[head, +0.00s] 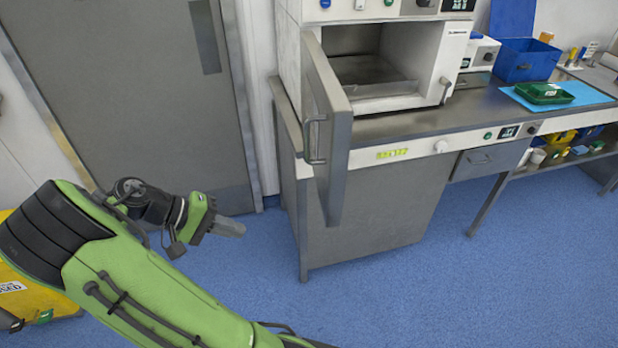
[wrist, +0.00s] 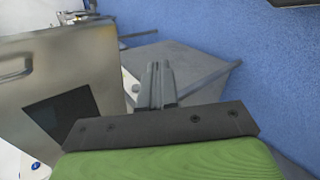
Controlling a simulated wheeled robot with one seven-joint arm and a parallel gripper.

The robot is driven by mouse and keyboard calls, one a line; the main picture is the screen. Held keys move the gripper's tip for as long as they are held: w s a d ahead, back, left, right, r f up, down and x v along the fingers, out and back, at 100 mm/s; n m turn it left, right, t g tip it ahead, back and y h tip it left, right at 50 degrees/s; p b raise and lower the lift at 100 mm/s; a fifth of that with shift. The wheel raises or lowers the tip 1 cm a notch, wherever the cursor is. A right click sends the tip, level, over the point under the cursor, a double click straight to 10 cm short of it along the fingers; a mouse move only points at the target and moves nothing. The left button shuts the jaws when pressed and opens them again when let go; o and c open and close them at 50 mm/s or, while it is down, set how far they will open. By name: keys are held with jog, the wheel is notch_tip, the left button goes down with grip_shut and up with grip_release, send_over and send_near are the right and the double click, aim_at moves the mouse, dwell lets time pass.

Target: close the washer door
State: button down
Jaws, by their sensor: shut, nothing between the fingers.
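The washer (head: 425,55) is a pale metal unit on a steel counter, with its square chamber open to view. Its grey door (head: 338,150) stands wide open, swung out toward the camera from the chamber's left side. A bar handle (head: 307,140) is on the door's outer, left-facing side. My gripper (head: 238,228) is shut and empty, left of the door and apart from it, lower than the handle. In the wrist view its closed fingers (wrist: 157,85) point ahead. A metal panel with a bar handle (wrist: 15,70) there looks like the washer door.
A grey room door (head: 130,90) is behind my arm at left. The cabinet (head: 375,205) stands under the counter. A blue bin (head: 527,62) and a green tray (head: 545,93) are at right. Blue floor (head: 430,290) is clear in front.

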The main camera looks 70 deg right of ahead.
jog(key=s+d+r+m+g+h+p, duration=0.2)
jog(key=d+r+m+g+p, duration=0.15)
jog(key=g, duration=0.35)
send_near(325, 195)
jog(key=x, duration=0.7)
jog(key=shift+a+r, duration=0.1)
jog(key=shift+a, duration=0.1)
